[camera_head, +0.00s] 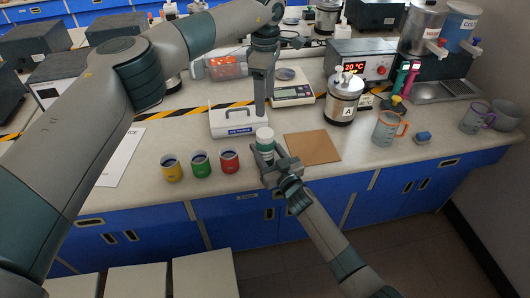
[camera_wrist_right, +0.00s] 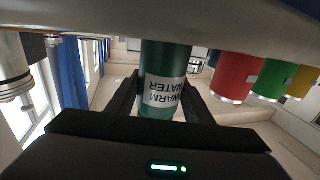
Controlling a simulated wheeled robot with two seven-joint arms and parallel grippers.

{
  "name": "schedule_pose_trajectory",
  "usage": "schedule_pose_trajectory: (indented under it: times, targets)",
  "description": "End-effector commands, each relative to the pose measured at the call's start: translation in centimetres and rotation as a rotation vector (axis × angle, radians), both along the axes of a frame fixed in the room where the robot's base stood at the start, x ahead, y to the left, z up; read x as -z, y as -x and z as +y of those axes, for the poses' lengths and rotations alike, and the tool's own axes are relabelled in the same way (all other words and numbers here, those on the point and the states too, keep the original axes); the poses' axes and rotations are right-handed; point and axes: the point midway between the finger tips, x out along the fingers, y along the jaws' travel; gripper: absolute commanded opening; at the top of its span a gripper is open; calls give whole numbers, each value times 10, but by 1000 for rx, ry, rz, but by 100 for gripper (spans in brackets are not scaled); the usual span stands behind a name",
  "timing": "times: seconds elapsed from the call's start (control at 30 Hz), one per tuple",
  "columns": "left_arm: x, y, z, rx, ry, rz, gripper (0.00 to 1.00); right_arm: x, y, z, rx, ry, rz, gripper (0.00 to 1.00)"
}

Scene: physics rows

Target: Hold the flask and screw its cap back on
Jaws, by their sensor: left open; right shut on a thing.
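The dark green flask (camera_head: 266,150) stands upright near the front edge of the bench. Its label reads "WARM WATER" in the right wrist view (camera_wrist_right: 163,90). My right gripper (camera_head: 272,168) is shut around the flask's body from the front. A pale, cap-like top (camera_head: 264,134) shows on the flask; I cannot tell whether it sits screwed down or loose. My left gripper (camera_head: 261,110) points down just above and behind the flask top. It is open, apart from the flask, with nothing visible in it; its fingers look narrow from here.
Yellow (camera_head: 171,168), green (camera_head: 201,164) and red (camera_head: 229,160) cups stand left of the flask. A brown mat (camera_head: 312,147) lies to its right. A white labelled box (camera_head: 232,120), a scale (camera_head: 292,92) and a steel canister (camera_head: 343,100) stand behind.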

Motion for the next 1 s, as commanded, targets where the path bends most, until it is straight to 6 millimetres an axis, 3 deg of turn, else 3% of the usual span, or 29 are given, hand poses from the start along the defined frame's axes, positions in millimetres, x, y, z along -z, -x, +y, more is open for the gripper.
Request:
schedule_pose_trajectory:
  times: [0.13, 0.17, 0.23, 0.27, 0.67, 1.0]
  targets:
    - [0, 0, 0, 0, 0, 0, 65, 1, 0, 0, 0, 0, 1, 0]
    - [0, 0, 0, 0, 0, 0, 65, 1, 0, 0, 0, 0, 1, 49]
    - [0, 0, 0, 0, 0, 0, 65, 0, 0, 0, 0, 0, 1, 66]
    - [0, 0, 0, 0, 0, 0, 65, 0, 0, 0, 0, 0, 1, 68]
    - [1, 0, 0, 0, 0, 0, 65, 0, 2, -1, 0, 0, 0, 68]
    - [3, 0, 0, 0, 0, 0, 65, 1, 30, -14, -1, 0, 1, 68]
